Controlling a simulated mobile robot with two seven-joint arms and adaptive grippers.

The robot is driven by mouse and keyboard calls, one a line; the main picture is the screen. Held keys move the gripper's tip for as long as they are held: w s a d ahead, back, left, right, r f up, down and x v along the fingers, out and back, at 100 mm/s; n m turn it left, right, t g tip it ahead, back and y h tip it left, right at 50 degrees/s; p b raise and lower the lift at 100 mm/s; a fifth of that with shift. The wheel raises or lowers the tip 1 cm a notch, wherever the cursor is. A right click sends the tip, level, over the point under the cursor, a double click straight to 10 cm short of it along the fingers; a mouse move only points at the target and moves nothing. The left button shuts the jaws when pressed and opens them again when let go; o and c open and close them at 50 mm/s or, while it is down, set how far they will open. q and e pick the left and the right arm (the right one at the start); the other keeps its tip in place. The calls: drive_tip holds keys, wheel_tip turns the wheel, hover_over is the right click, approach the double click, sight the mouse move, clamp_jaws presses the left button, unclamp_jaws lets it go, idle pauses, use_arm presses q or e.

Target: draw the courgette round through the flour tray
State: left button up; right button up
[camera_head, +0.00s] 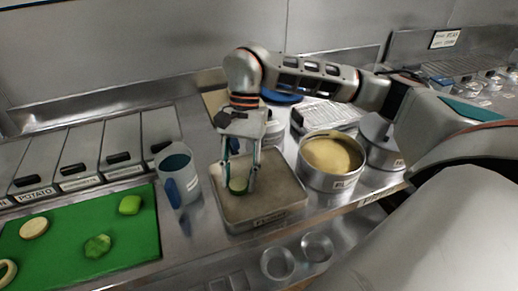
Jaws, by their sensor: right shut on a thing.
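My right gripper (239,183) points down over the flour tray (285,205) and is shut on the courgette round (238,185). The round is a small pale disc with a green edge, held low between the fingertips inside the tray. I cannot tell whether it touches the tray floor. The tray is square and metal, with a label on its front and a pale brownish layer inside. My left gripper is not in view.
A metal pot (331,182) with yellowish contents stands right of the tray. A jug with a blue handle (171,190) stands to its left. The green board (140,235) at left holds vegetable pieces. Labelled lidded bins (112,160) line the back left.

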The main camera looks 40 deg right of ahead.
sight(259, 191)
drive_tip(key=shift+s+d+r+m+t+y, duration=0.15)
drive_tip(key=shift+r+m+y, duration=0.1)
drive_tip(key=shift+m, duration=0.3)
drive_tip(key=shift+s+d+r+m+t+y, duration=0.1)
drive_tip(key=shift+r+m+t+y, duration=0.1)
drive_tip(key=shift+m, duration=0.35)
drive_tip(key=d+r+m+t+p, duration=0.2)
drive_tip(key=d+r+m+t, duration=0.3)
drive_tip(key=m, duration=0.7)
drive_tip(key=shift+g, duration=0.35)
drive_tip(key=f+b, duration=0.5)
drive_tip(key=s+f+b, duration=0.1)
drive_tip(key=f+b, duration=0.1)
drive_tip(key=f, duration=0.1)
drive_tip(key=shift+a+f, duration=0.25)
drive_tip(key=shift+a, duration=0.15)
drive_tip(key=shift+f+b, duration=0.25)
drive_tip(key=shift+b, duration=0.1)
drive_tip(key=shift+f, duration=0.15)
